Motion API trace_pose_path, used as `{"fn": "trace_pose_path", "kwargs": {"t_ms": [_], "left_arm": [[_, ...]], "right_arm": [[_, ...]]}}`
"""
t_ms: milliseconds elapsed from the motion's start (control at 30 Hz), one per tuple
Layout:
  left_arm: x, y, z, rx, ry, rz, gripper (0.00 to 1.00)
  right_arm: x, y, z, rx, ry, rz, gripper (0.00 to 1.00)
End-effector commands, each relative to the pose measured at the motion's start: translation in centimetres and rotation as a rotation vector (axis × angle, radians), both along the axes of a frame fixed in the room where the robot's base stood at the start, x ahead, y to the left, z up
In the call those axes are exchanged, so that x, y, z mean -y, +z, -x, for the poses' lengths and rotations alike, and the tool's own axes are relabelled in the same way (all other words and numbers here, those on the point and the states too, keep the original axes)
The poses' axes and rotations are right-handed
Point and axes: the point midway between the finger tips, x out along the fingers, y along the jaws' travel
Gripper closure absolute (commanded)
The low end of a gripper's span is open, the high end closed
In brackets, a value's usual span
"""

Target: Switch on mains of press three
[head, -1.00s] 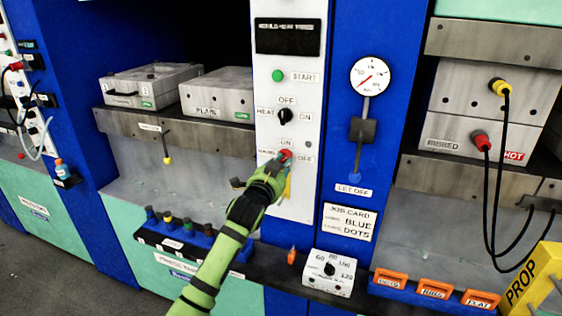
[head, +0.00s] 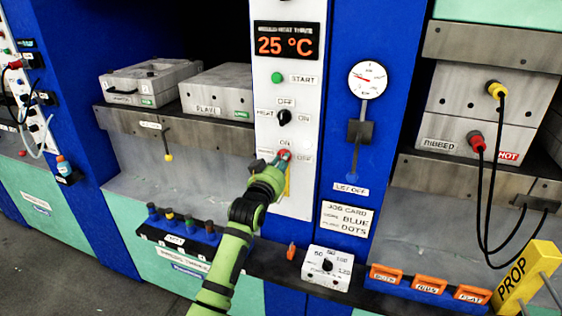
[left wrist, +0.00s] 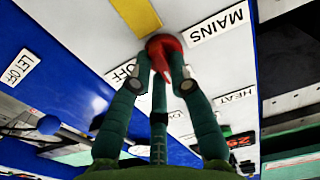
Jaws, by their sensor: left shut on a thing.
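The white control panel (head: 264,190) of the middle press carries a red mains knob (head: 284,153) beside ON and OFF labels. In the left wrist view, the red knob (left wrist: 163,44) sits next to the MAINS label (left wrist: 217,25). My left gripper (head: 280,162) has its green fingers closed around this knob, partly hiding it. The fingers also show in the left wrist view (left wrist: 162,86). The panel's display (head: 286,41) is lit and reads 25 °C in orange. My right gripper is not in view.
Above the knob are a black heat switch (head: 284,117) and a green START button (head: 277,77). A dial gauge (head: 368,79) with a lever hangs to the right. A dial box (head: 328,268) stands below. A yellow PROP post (head: 523,278) is at the lower right.

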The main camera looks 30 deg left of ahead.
Motion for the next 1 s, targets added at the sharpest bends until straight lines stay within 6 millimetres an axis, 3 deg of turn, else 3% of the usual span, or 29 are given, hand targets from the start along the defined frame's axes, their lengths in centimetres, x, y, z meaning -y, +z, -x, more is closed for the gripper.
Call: {"fn": "trace_pose_path", "kwargs": {"t_ms": [700, 733, 767, 1000], "left_arm": [[0.00, 0.03, -0.01, 0.017, 0.000, 0.071, 1.00], [0.00, 0.03, -0.01, 0.017, 0.000, 0.071, 0.68], [0.00, 0.03, -0.01, 0.017, 0.000, 0.070, 0.56], [0.00, 0.04, -0.01, 0.016, 0.000, 0.068, 0.56]], "right_arm": [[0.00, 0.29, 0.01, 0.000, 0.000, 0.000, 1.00], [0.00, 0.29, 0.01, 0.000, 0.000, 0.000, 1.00], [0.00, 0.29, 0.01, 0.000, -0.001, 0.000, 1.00], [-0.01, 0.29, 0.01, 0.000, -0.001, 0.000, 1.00]]}}
